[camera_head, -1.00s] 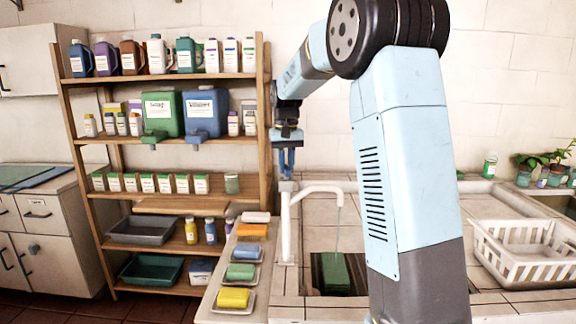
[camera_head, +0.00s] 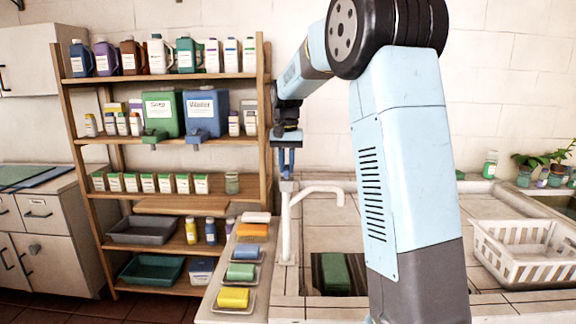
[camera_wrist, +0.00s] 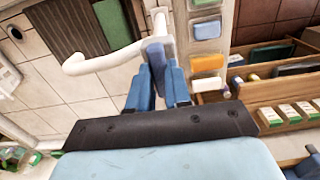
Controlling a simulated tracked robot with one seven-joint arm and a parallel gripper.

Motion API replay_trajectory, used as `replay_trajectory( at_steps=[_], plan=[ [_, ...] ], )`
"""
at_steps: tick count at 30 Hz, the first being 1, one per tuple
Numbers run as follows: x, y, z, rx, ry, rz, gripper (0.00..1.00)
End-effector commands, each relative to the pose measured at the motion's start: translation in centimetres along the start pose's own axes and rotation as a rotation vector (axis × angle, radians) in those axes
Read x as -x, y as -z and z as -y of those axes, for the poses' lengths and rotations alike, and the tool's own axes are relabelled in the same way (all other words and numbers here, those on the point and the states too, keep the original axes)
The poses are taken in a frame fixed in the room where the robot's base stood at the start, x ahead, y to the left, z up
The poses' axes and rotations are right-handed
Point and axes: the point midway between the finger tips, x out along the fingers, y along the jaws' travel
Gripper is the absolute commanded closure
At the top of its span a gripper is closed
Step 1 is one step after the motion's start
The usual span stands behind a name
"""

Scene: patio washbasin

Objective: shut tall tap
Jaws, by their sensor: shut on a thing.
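The tall white tap (camera_head: 287,228) stands at the left of the tiled basin, its spout curving to the right. No water shows below the spout now. My gripper (camera_head: 287,171) points down over the top of the tap, shut on its handle. In the wrist view, my gripper's blue fingers (camera_wrist: 158,88) close around the blue-grey tap handle (camera_wrist: 156,52), with the white spout (camera_wrist: 100,60) reaching left. Part of the handle is hidden between the fingers.
A green block (camera_head: 335,272) lies in the dark recess below the spout. Several coloured soaps on dishes, including a yellow one (camera_head: 233,298), line the ledge at left. A wooden shelf (camera_head: 170,200) holds bottles behind. A white basket (camera_head: 525,250) sits at right.

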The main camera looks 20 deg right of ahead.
Motion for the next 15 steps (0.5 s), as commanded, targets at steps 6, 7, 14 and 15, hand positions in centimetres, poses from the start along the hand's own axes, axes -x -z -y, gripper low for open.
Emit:
replay_trajectory(
  at_steps=[6, 7, 14, 15],
  plan=[
    [0.13, 0.10, 0.03, 0.000, 0.002, -0.005, 0.63],
    [0.12, 0.09, 0.02, 0.000, 0.001, -0.004, 0.60],
    [0.06, 0.05, 0.00, 0.000, 0.000, -0.002, 0.56],
    [0.09, 0.04, 0.00, 0.000, 0.000, -0.002, 0.56]
  ],
)
